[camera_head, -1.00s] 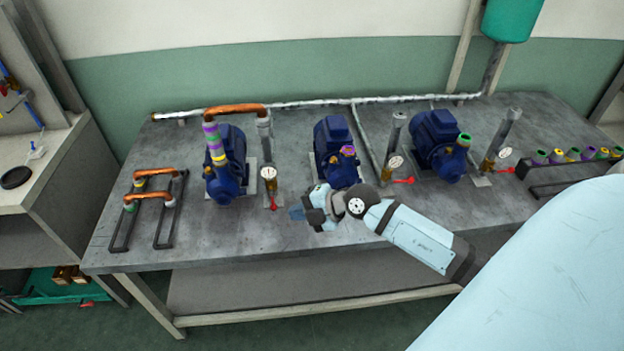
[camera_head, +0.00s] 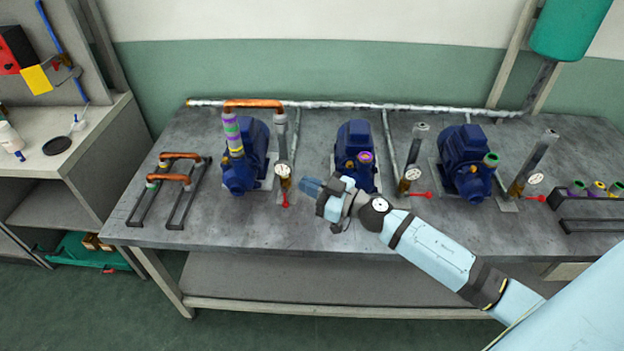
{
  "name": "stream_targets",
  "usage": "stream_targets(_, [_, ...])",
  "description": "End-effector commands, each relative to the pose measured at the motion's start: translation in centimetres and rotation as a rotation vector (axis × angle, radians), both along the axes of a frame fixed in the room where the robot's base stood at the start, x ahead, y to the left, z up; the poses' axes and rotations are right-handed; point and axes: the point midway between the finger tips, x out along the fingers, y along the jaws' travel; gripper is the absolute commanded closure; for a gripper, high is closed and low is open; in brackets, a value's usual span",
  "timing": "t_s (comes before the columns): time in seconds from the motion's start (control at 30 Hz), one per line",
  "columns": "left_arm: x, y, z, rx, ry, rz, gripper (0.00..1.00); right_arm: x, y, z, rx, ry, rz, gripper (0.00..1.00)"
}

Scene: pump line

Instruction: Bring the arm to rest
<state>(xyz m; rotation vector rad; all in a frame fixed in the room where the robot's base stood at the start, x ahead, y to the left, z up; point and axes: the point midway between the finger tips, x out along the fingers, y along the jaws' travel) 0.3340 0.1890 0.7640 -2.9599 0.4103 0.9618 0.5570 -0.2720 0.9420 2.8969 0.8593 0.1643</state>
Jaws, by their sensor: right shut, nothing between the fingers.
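My right arm comes in from the lower right over the grey table (camera_head: 250,240). My right gripper (camera_head: 308,186) is shut and empty, pointing left above the table in front of the middle blue pump (camera_head: 352,150). Nothing is held in it. My left gripper is not in view.
The left pump (camera_head: 244,170) carries colored rings and a copper pipe (camera_head: 254,103). The right pump (camera_head: 466,165) stands behind my forearm. Valves with red handles and gauges (camera_head: 412,173) stand beside the pumps. Copper bends lie on a rack (camera_head: 183,200) at left. The table's front left is clear.

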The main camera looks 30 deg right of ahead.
Motion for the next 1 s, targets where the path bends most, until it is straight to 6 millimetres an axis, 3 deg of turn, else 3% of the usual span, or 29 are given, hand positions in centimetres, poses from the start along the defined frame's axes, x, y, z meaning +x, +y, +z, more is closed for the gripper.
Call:
stream_targets(0.23, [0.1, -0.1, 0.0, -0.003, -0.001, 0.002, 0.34, 0.0, 0.0, -0.1, 0.027, 0.011, -0.009, 1.00])
stream_targets(0.37, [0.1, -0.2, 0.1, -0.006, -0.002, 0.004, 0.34, -1.5, 0.7, -1.6, 0.054, 0.023, -0.065, 1.00])
stream_targets(0.47, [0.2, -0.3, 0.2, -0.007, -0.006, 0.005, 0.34, -4.0, 1.4, -4.2, 0.078, 0.071, -0.171, 1.00])
stream_targets(0.7, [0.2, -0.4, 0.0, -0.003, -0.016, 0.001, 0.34, -12.7, 3.8, -12.5, 0.021, 0.371, -0.386, 1.00])
stream_targets(0.9, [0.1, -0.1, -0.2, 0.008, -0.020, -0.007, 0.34, -19.9, 6.9, -17.2, -0.056, 0.623, -0.371, 1.00])
stream_targets(1.0, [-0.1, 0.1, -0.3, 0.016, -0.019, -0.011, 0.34, -23.3, 8.7, -18.4, -0.085, 0.731, -0.321, 1.00])
